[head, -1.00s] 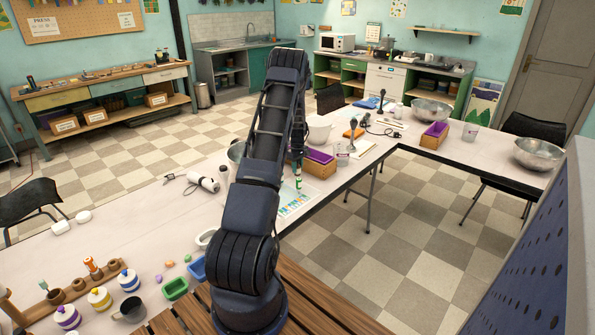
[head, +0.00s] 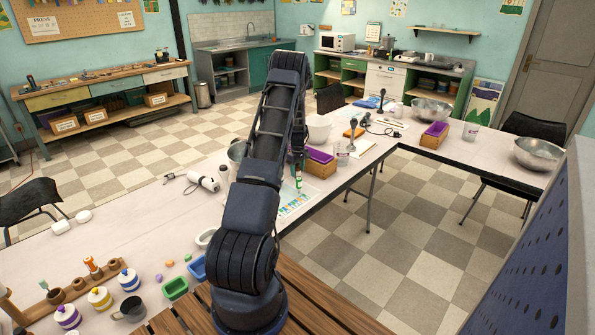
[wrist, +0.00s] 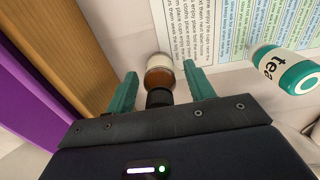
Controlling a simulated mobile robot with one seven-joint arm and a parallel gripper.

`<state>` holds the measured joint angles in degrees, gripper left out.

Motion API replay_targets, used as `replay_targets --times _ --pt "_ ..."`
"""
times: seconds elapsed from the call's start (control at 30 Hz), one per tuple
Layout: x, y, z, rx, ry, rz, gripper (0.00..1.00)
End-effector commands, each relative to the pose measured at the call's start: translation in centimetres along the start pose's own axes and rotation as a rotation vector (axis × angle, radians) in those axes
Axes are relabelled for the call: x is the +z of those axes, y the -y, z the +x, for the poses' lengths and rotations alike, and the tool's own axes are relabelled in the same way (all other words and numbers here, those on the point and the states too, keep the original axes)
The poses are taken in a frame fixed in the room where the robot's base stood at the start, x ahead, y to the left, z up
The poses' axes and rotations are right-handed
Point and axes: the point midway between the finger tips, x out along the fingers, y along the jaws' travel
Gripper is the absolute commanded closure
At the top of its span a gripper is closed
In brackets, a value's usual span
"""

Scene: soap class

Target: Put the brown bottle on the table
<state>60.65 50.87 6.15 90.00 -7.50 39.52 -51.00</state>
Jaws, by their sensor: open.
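The brown bottle (wrist: 159,77) shows in the wrist view, with a dark cap toward my gripper and a white band at its far end. It is on the pale table (wrist: 215,80), beside a printed sheet (wrist: 215,30). My gripper (wrist: 159,69) is open, with one teal finger on each side of the bottle. Gaps show between the fingers and the bottle. In the head view my arm hides the brown bottle, and the table (head: 120,240) runs along the left and back.
A wooden box with purple contents (head: 320,164) is on the left there. In the head view a white bowl (head: 319,127) stands behind it.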

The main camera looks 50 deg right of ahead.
Motion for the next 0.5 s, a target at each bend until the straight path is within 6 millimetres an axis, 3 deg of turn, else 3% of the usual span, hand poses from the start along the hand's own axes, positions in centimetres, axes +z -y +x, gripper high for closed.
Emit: replay_targets --times 0.17,0.5 --pt "0.0 -0.1 -2.1 0.003 -0.001 0.000 0.47" --pt "0.0 -0.1 -8.6 0.002 -0.002 0.001 0.47"
